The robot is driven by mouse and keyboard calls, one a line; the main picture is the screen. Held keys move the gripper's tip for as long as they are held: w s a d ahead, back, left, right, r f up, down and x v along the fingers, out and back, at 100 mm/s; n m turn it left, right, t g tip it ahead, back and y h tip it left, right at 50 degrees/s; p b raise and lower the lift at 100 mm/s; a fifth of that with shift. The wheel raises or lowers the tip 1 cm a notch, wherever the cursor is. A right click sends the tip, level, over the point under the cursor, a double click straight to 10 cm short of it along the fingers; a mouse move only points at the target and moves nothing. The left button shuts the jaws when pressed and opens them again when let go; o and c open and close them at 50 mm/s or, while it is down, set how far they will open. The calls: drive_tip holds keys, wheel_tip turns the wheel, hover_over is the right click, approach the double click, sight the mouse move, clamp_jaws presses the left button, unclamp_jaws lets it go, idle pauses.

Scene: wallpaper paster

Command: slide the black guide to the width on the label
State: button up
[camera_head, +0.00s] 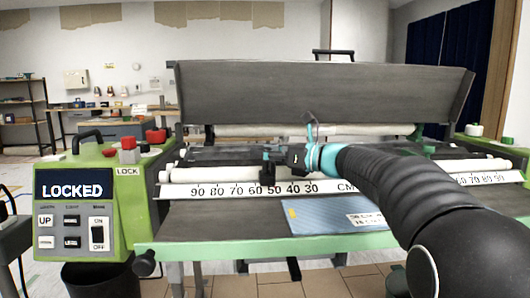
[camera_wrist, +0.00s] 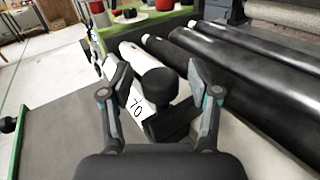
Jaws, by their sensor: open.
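The black guide (camera_head: 267,175) sits on the white centimetre scale (camera_head: 222,191), near the 60 and 50 marks in the head view. In the wrist view the guide's round black knob (camera_wrist: 158,86) stands between my two fingers, with a gap on each side. My gripper (camera_wrist: 157,80) is open around the knob and does not appear to touch it. In the head view my gripper (camera_head: 280,156) is small and partly merges with the guide. The label (camera_head: 366,219) lies on a blue striped sheet (camera_head: 325,215); its print is too small to read.
A green control box (camera_head: 92,215) at the left shows LOCKED on its screen (camera_head: 75,190). A grey raised cover (camera_head: 320,95) stands behind the scale. Black rollers (camera_wrist: 235,65) lie beside the guide. The grey tabletop (camera_head: 215,220) in front is mostly clear.

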drive_tip(key=v, duration=1.2)
